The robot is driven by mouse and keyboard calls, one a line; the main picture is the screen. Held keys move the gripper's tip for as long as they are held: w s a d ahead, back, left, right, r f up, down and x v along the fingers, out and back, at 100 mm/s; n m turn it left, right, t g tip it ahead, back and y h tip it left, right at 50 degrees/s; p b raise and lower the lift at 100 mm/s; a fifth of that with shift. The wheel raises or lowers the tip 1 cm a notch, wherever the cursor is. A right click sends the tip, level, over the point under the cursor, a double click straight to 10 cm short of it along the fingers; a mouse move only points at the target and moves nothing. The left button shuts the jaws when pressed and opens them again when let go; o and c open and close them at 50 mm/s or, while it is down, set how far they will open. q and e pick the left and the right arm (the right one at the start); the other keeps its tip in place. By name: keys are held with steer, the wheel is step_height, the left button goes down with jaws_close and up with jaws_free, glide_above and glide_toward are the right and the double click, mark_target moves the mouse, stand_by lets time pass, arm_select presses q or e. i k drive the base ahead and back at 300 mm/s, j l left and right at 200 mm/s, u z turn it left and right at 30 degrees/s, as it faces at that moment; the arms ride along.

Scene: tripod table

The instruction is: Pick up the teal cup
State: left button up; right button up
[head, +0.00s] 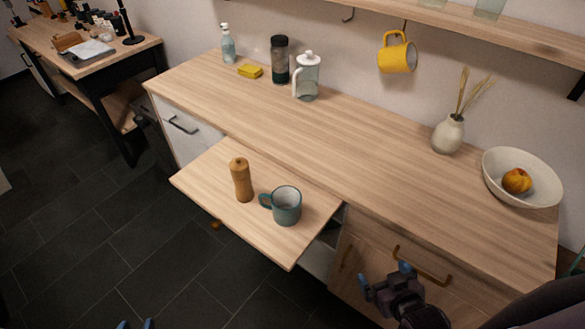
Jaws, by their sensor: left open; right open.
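The teal cup (287,208) stands upright on a pulled-out wooden board (210,165) below the counter top. Its handle points left, toward a wooden pepper mill, and its pale inside shows from above. My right gripper (384,275) is open and empty in front of the lower cabinet, to the right of the cup and lower in the picture, apart from it.
The wooden pepper mill (241,180) stands close left of the cup. The counter (370,150) behind holds a glass jug (307,78), a vase (448,134) and a fruit bowl (545,183). A yellow mug (397,57) hangs above. The board's front right corner is clear.

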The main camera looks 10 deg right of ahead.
mark_target(286, 200)
steer(key=k+j, duration=0.1)
steer(key=j, duration=0.4)
steer(key=k+j, duration=0.1)
steer(key=j, duration=0.35)
steer(key=k+j, duration=0.1)
steer(key=j, duration=0.4)
